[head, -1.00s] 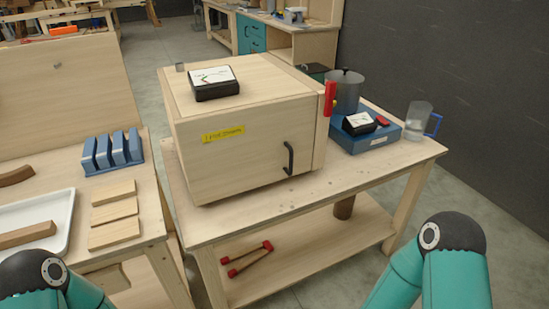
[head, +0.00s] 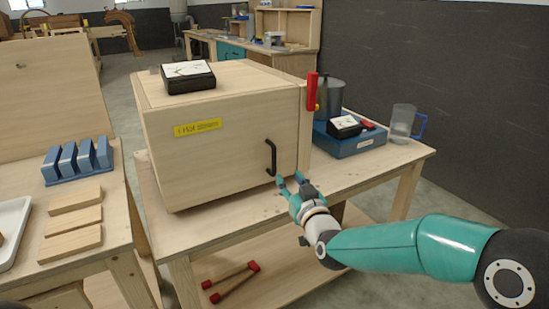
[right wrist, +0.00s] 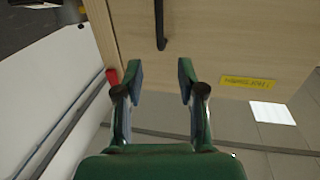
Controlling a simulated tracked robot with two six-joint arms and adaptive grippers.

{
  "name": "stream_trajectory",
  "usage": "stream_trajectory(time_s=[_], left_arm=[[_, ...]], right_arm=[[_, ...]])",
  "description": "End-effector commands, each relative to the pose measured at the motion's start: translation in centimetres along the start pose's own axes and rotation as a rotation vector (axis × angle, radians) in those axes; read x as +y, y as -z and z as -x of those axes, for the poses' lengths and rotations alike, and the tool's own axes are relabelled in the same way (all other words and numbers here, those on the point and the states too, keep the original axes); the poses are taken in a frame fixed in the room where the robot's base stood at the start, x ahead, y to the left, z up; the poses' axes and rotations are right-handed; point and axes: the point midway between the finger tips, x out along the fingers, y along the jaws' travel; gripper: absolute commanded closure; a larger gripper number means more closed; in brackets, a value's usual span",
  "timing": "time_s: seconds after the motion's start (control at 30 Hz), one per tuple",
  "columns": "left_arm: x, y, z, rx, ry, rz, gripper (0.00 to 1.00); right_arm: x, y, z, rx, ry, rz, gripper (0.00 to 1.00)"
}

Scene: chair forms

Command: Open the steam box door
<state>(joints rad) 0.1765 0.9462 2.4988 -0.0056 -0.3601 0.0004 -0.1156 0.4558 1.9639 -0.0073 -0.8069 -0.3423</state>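The steam box (head: 225,150) is a pale wooden box on a wooden table, with its front door shut. A black bar handle (head: 271,158) is upright near the door's right edge. A red lever (head: 311,91) stands at the box's right side. My right gripper (head: 291,179) is open and empty, just below and right of the handle. In the right wrist view the open fingers (right wrist: 160,75) point at the door, with the handle (right wrist: 160,25) ahead between them and not touched. My left gripper is not in view.
A blue box (head: 350,145) with a metal pot (head: 329,98) and a clear jug (head: 402,120) stand right of the steam box. A side table with blue blocks (head: 78,160) and wooden strips is at left. The table strip before the door is mostly clear.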

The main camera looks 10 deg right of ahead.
Motion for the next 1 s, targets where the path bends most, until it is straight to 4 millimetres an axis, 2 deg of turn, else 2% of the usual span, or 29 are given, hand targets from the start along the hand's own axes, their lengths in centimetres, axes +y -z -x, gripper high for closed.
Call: stream_trajectory(time_s=[0.2, 0.5, 0.7, 1.0], left_arm=[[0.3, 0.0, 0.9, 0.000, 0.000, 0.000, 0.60], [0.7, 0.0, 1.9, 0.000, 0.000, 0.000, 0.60], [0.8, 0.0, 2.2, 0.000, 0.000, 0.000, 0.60], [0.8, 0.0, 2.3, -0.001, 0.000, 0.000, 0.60]], right_arm=[[0.0, 0.0, -4.7, -0.002, -0.001, 0.000, 0.61], [0.1, 0.0, -10.0, -0.002, -0.001, 0.001, 0.61], [0.1, -0.1, -12.2, -0.001, -0.002, 0.000, 0.61], [0.2, -0.1, -13.1, -0.001, -0.002, 0.000, 0.61]])
